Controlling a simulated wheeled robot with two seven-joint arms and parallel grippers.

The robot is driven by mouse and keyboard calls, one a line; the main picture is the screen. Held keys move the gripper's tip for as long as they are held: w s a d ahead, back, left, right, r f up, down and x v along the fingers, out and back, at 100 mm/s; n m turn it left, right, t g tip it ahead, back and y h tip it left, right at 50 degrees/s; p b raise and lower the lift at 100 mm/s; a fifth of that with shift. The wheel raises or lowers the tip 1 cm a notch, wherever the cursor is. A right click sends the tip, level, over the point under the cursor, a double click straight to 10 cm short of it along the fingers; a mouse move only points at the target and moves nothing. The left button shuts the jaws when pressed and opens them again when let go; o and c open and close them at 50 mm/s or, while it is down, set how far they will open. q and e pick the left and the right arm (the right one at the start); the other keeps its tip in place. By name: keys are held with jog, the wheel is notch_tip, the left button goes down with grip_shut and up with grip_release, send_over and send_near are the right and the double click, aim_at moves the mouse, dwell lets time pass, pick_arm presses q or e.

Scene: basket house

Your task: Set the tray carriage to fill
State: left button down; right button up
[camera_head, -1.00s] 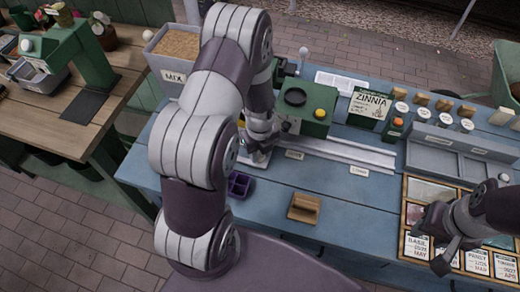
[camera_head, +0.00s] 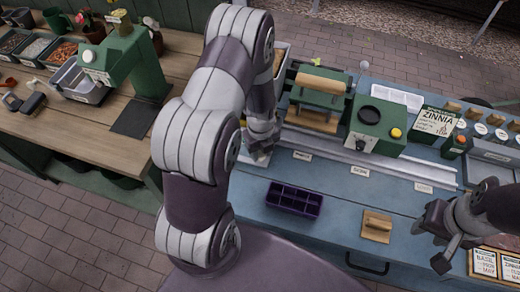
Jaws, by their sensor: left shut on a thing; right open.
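My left gripper (camera_head: 262,146) is shut at the left part of the pale rail (camera_head: 335,160), low by its front edge. It holds a small grey part of the tray carriage (camera_head: 258,159); most of the carriage is hidden behind my arm and fingers. Three small white labels run along the table in front of the rail: left (camera_head: 302,156), middle (camera_head: 360,171) and right (camera_head: 423,187). Their words are too small to read. The carriage is left of the leftmost visible label. My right gripper (camera_head: 440,241) is open and empty over the table's right side.
An empty purple cell tray (camera_head: 294,199) and a wooden block with a grip (camera_head: 376,226) lie on the blue table. A green machine with a wooden roller (camera_head: 322,83) and a green box with a yellow button (camera_head: 376,124) stand behind the rail. A wooden bench (camera_head: 90,130) is at left.

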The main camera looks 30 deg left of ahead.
pick_arm(q)
jog(key=shift+w+a+r, duration=0.1)
jog(key=shift+w+a, duration=0.05)
dwell(0.3)
jog(key=c, duration=0.8)
grip_release()
jog(key=shift+o, duration=0.3)
jog(key=shift+s+a, duration=0.2)
jog(key=shift+a, duration=0.05)
notch_tip(320, 180, up, 12)
jog(key=shift+r+b, duration=0.25)
jog(key=shift+b, duration=0.2)
